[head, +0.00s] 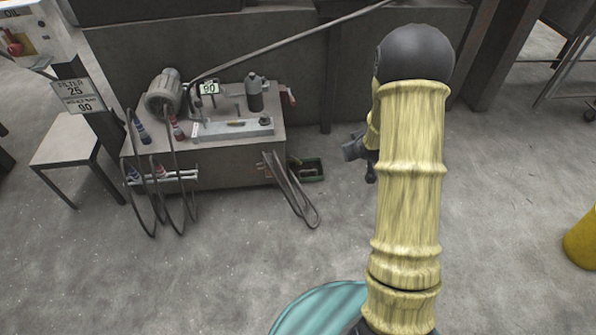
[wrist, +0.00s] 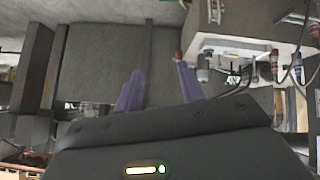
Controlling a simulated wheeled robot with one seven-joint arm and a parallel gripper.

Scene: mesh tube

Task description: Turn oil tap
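A small red handle (head: 290,97) sticks out at the right end of the grey oil cabinet (head: 232,172); it looks like a tap, but is too small to be sure. In the wrist view, a small red piece (wrist: 178,57) shows at the cabinet's left edge, just beyond the tip of the right finger. My gripper (head: 358,160) is right of the cabinet, apart from it, partly hidden by my arm. In the wrist view my gripper (wrist: 160,80) has its two purple fingers spread, with nothing held between them.
A motor (head: 164,90), a dark bottle (head: 254,92) and hoses are on the cabinet. Looped hoses (head: 296,195) hang at its right front. A green tray (head: 306,170) lies on the floor beside it. A yellow drum (head: 582,240) stands far right. Front floor is clear.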

